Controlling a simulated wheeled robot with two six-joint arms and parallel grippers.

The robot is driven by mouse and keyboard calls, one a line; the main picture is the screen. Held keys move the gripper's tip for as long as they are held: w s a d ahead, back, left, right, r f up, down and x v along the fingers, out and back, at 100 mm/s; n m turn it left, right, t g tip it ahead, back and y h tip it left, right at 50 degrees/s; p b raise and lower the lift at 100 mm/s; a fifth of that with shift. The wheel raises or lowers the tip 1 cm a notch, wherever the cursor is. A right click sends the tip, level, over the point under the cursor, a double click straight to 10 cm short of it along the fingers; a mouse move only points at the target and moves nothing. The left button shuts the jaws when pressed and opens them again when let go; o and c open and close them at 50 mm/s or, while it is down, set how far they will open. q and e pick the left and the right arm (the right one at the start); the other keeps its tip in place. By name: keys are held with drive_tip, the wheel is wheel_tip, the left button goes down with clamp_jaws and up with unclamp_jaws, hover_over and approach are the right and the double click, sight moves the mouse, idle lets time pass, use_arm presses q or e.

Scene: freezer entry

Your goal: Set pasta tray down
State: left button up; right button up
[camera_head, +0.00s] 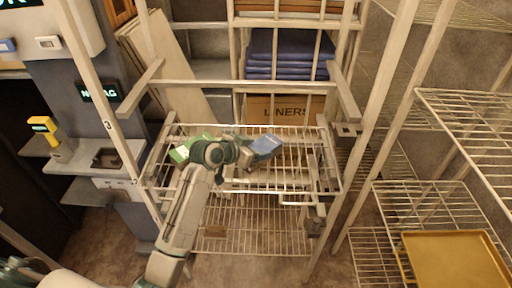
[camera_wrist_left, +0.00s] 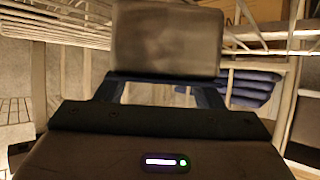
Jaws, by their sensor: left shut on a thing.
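My left arm reaches up into the wire rack, and its gripper (camera_head: 237,150) is over the rack's middle wire shelf (camera_head: 285,185). In the left wrist view a dark, blurred grey-brown block, which looks like the pasta tray (camera_wrist_left: 168,42), sits between the two fingers; the left gripper (camera_wrist_left: 160,92) is shut on it. In the head view a blue piece (camera_head: 265,147) shows right of the gripper and a green piece (camera_head: 190,148) left of it. I cannot tell whether these belong to the tray. Contact with the shelf is hidden. My right gripper is out of view.
A stack of blue folded items (camera_head: 288,55) and a cardboard box marked LINERS (camera_head: 278,108) stand behind the shelf. Rack posts flank it on both sides. A yellow tray (camera_head: 455,260) lies on the right-hand rack. A yellow handheld device (camera_head: 43,127) is at the left.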

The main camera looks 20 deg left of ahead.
use_arm(q)
drive_tip(key=shift+f, duration=0.15)
drive_tip(key=o, duration=1.2)
drive_tip(key=shift+s+r, duration=0.1)
drive_tip(key=shift+r, duration=0.1)
drive_tip(key=shift+b+v, duration=1.25)
drive_tip(key=shift+v, duration=4.65)
